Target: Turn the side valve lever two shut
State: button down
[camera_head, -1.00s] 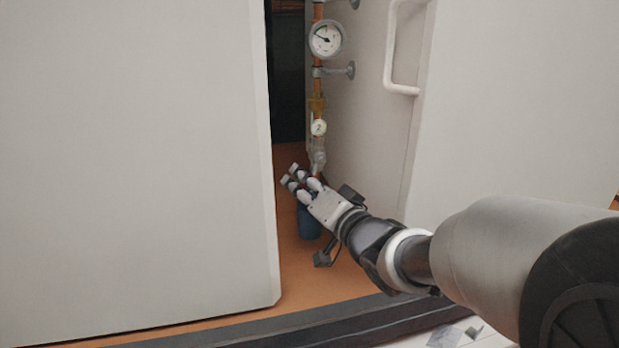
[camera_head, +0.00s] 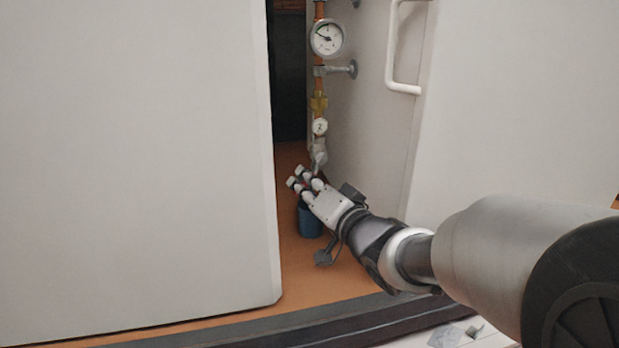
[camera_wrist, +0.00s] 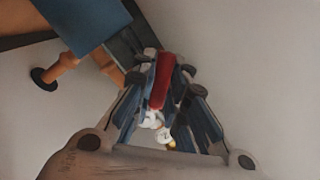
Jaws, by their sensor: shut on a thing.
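The valve with the round white tag marked 2 (camera_head: 320,127) sits on the vertical copper pipe in the gap between the pale panels. Its grey body (camera_head: 318,152) is just above my gripper (camera_head: 303,178). In the wrist view, a red lever (camera_wrist: 163,80) lies between the fingers of my gripper (camera_wrist: 166,72), which is shut on it. White and brassy parts (camera_wrist: 166,141) show deeper between the fingers. In the head view the fingers mostly hide the lever, so its exact angle to the pipe cannot be told.
A round gauge (camera_head: 327,39) and a grey pipe bracket (camera_head: 338,70) are above the valve. A blue object (camera_head: 311,221) is below my gripper. A large pale panel (camera_head: 140,160) stands close at the left, and a white handle (camera_head: 399,50) juts out at the right.

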jog(key=shift+a+r, duration=0.1)
dwell(0.3)
jog(key=m, duration=0.1)
jog(key=r+m, duration=0.1)
jog(key=a+m+t, duration=0.1)
jog(key=shift+s+r+m, duration=0.15)
jog(key=shift+r+m, duration=0.1)
jog(key=shift+m, duration=0.15)
jog(key=shift+a+r+m+t, duration=0.1)
jog(key=shift+r+m+t, duration=0.35)
jog(key=shift+m, duration=0.75)
jog(key=c, duration=1.6)
grip_release()
jog(key=v, duration=0.7)
jog(key=shift+s, duration=0.3)
